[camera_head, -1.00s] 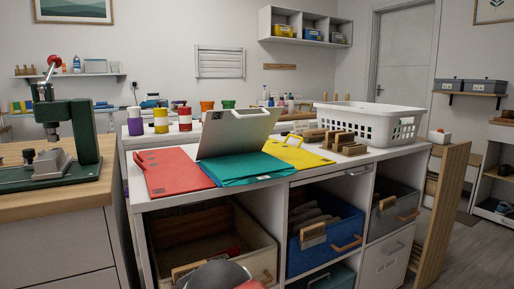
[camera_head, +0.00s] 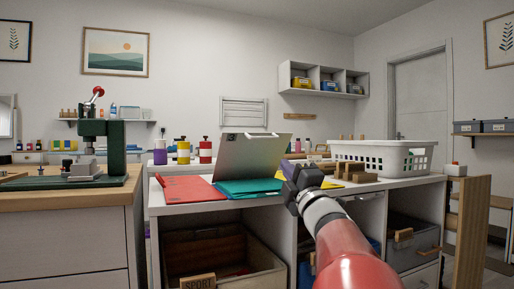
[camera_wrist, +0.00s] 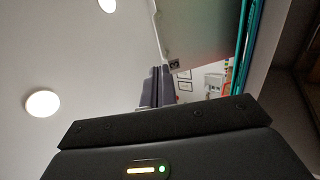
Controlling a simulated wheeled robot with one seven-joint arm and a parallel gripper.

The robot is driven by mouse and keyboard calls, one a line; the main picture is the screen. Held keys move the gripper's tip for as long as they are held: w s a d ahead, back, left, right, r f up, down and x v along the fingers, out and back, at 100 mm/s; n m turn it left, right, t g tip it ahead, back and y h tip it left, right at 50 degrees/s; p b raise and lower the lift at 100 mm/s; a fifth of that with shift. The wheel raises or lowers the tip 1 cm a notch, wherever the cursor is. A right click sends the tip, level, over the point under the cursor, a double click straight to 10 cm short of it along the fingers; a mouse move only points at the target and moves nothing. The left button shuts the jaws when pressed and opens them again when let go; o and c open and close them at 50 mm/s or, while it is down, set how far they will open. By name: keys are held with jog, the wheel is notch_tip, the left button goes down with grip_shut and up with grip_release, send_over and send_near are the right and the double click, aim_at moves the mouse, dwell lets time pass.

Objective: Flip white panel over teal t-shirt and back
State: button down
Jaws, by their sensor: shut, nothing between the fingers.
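The white panel (camera_head: 252,158), light grey in this light, stands tilted up behind the folded teal t-shirt (camera_head: 246,188) on the shelf unit's top. The panel also shows in the wrist view (camera_wrist: 205,32), with the teal edge (camera_wrist: 242,50) beside it. My gripper (camera_head: 290,168) is at the panel's right side, in front of the counter's yellow sheet. Its fingers show close together in the wrist view (camera_wrist: 157,86), shut and empty. I cannot tell whether they touch the panel. My gripper hides part of the t-shirt's right end.
A red sheet (camera_head: 188,188) lies left of the t-shirt, and a mostly hidden yellow sheet (camera_head: 328,184) right of it. Wooden blocks (camera_head: 358,177) and a white basket (camera_head: 385,157) stand farther right. Open cubbies with bins (camera_head: 222,262) are below.

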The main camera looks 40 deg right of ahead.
aim_at(265, 138)
jog(key=p+x, duration=0.2)
jog(key=x, duration=1)
